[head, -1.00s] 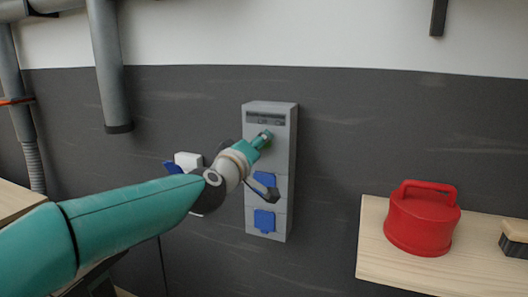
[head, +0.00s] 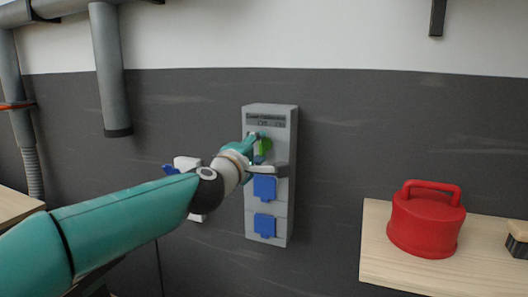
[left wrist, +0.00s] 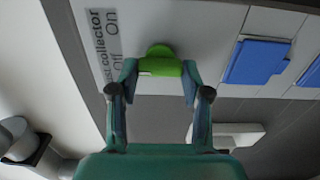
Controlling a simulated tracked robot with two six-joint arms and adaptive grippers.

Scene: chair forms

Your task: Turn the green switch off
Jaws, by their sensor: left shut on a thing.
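The green switch (head: 265,146) is a knob on the upper part of a grey wall box (head: 293,215), under a label with "Off" and "On". My left gripper (head: 264,156) reaches it from the lower left and partly covers it. In the left wrist view the green switch (left wrist: 160,66) sits between the two fingertips of the left gripper (left wrist: 160,75), which are shut on its sides. A rounded green end sticks out beyond the fingers. I cannot tell which label word the knob points to. My right gripper is out of view.
Two blue socket covers (head: 265,188) are on the box below the switch. A white fitting (head: 187,162) is on the wall behind my left arm. A red lidded container (head: 427,222) stands on a wooden surface (head: 385,265) at the right. Grey pipes (head: 108,70) run at upper left.

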